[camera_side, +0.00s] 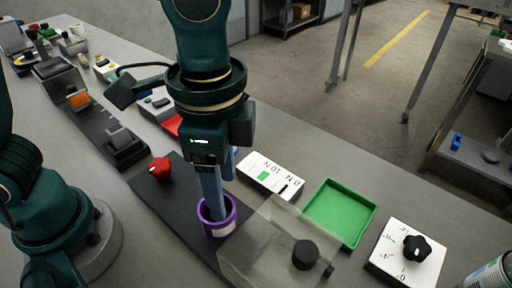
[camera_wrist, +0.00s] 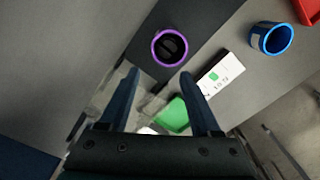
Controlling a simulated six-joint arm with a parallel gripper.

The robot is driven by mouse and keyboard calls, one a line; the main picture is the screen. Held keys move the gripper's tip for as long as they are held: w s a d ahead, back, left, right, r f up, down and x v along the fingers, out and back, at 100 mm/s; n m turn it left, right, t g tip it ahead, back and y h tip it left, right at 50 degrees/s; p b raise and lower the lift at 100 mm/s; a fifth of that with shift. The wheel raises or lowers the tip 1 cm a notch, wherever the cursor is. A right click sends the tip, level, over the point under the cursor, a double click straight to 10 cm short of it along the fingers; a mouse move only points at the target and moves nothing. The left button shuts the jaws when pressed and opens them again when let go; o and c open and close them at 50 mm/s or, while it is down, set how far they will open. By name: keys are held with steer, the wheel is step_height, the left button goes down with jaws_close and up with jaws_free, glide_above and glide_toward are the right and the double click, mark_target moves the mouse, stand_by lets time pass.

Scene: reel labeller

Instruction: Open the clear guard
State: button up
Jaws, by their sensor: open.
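The clear guard (camera_side: 262,238) is a see-through, greyish cover at the lower middle of the side view, over the near end of the dark base strip. A round black knob (camera_side: 305,254) shows at its right part. In the wrist view the guard is hard to make out behind my fingers. My gripper (camera_side: 217,200) points down with blue-grey fingers, to the left of the guard and apart from the knob. In the side view a finger overlaps the purple ring (camera_side: 219,220); contact is unclear. In the wrist view my gripper (camera_wrist: 160,76) has its fingers wide apart, with nothing between them.
A red knob (camera_side: 160,169) stands on the dark strip. A white card (camera_side: 270,175), a green tray (camera_side: 339,212) and a white dial plate with a black knob (camera_side: 416,248) lie right of the strip. A blue ring (camera_wrist: 271,38) shows in the wrist view. A can (camera_side: 490,275) stands at lower right.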

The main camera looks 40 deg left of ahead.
steer(key=a+r+n+t, duration=0.2)
steer(key=a+r+n, duration=0.1)
steer(key=a+r, duration=0.4)
steer(key=shift+a+f+n+g, duration=0.1)
steer(key=shift+a+f+n, duration=1.45)
steer(key=shift+n, duration=1.95)
steer(key=shift+a+f+n+g, duration=0.1)
steer(key=shift+a+f+n, duration=1.4)
steer(key=shift+n, duration=2)
steer(key=shift+a+f+n+g, duration=0.1)
steer(key=shift+a+f+n, duration=0.85)
steer(key=shift+a+n, duration=1.9)
steer(key=shift+d+r+n, duration=0.1)
steer(key=shift+d+n, duration=0.55)
steer(key=shift+d, duration=0.1)
